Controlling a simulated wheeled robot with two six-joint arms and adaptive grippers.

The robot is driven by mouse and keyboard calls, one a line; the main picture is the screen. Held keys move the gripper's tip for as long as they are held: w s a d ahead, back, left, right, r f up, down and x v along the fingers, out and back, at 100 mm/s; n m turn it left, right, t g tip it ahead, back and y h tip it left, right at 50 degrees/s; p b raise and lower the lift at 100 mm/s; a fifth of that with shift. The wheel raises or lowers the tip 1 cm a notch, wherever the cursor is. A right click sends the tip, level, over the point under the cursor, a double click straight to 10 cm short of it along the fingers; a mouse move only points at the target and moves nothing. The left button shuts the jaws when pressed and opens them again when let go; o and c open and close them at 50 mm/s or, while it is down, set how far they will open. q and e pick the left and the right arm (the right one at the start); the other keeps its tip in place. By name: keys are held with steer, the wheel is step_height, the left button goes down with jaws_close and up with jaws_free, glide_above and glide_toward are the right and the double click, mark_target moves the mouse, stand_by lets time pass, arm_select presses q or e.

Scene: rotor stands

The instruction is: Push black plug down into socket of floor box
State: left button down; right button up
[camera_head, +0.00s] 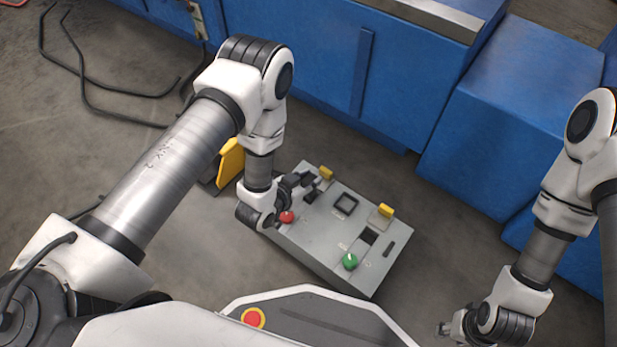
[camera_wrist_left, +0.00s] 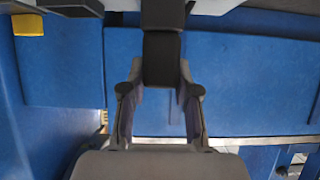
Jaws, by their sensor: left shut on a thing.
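The grey floor box (camera_head: 318,246) stands on the floor at the middle of the head view. Its top has a square black-framed socket (camera_head: 345,205) and other dark openings. My left gripper (camera_head: 304,183) is over the box's upper left part, beside the red knob. In the left wrist view my left gripper (camera_wrist_left: 161,72) is shut on the black plug (camera_wrist_left: 162,55), which sits between its fingertips. Whether the plug touches or enters a socket is hidden. My right gripper (camera_head: 447,327) is away from the box at lower right, too small to judge its jaws.
On the box are a red knob (camera_head: 286,217), a green knob (camera_head: 350,261) and yellow blocks (camera_head: 326,172) (camera_head: 386,210). Blue cabinets (camera_head: 420,100) stand behind it. Black cables (camera_head: 85,90) lie at upper left. Floor right of the box is clear.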

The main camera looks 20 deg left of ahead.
stand_by(0.4)
arm_select(q)
steer(key=shift+f+b, duration=0.6)
steer(key=shift+f, duration=0.4)
steer(key=shift+f, duration=0.15)
steer(key=shift+f, duration=0.5)
steer(key=shift+r, duration=0.1)
steer(key=shift+f, duration=0.45)
stand_by(0.8)
steer(key=c, duration=0.8)
jaws_free()
